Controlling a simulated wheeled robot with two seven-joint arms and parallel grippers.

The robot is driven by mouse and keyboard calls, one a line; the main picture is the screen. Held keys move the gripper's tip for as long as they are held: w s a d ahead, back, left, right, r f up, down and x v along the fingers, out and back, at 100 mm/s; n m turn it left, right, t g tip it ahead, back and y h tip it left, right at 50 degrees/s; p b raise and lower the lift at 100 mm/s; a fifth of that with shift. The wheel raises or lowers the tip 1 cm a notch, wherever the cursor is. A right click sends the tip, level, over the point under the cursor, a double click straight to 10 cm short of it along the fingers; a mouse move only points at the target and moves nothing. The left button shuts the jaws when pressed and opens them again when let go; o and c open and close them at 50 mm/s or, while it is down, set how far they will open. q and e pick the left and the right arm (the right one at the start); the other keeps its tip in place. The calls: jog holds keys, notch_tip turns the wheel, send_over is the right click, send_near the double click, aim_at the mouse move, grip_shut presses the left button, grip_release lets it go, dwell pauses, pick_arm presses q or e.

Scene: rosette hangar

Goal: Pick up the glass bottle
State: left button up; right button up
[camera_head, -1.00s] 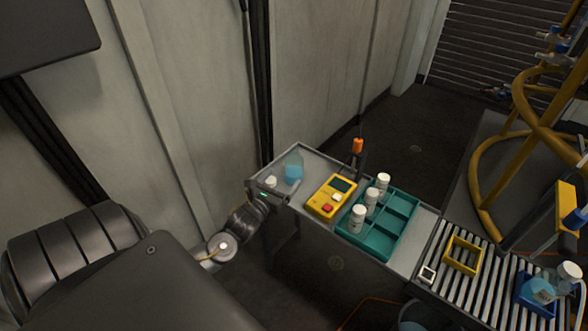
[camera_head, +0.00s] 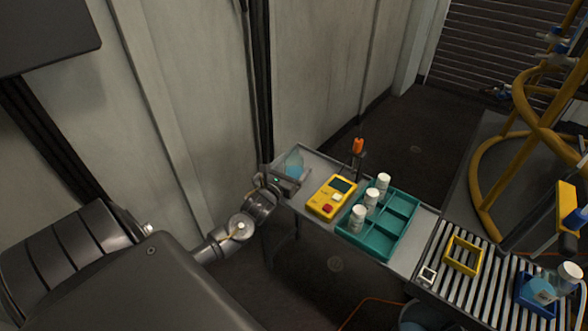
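A clear glass bottle (camera_head: 295,160) with pale blue contents stands at the far left end of the grey table. My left gripper (camera_head: 287,183) is at that end, directly in front of the bottle's lower part and covering some of it. I cannot tell whether the fingers touch the bottle or how far apart they are. A second clear vessel (camera_head: 570,276) with a white top is at the far right, by a blue holder (camera_head: 540,305) with something light blue in it. My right gripper is not in view.
On the table (camera_head: 407,262) are a yellow device (camera_head: 322,206) with a red button and a teal tray (camera_head: 372,245) with three white-capped bottles. An orange-topped post (camera_head: 358,147) stands behind. A roller conveyor (camera_head: 455,285) adjoins at right, bearing a yellow frame (camera_head: 462,242). A wall rises behind the bottle.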

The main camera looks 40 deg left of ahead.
aim_at(291, 159)
pick_arm(q)
jog(key=c, duration=1.2)
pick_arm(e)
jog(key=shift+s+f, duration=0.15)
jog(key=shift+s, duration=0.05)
pick_arm(q)
jog(key=shift+r, duration=0.1)
jog(key=shift+r, duration=0.5)
jog(key=r, duration=0.3)
jog(key=shift+s+p, duration=0.3)
jog(key=shift+p, duration=0.05)
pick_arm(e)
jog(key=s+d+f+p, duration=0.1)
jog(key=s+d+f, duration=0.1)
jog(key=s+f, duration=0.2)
pick_arm(q)
jog(key=s+d+r+p, duration=0.4)
jog(key=s+r+p, duration=0.2)
jog(key=s+r, duration=0.6)
jog(key=shift+s+r, duration=0.4)
jog(key=shift+r, duration=0.55)
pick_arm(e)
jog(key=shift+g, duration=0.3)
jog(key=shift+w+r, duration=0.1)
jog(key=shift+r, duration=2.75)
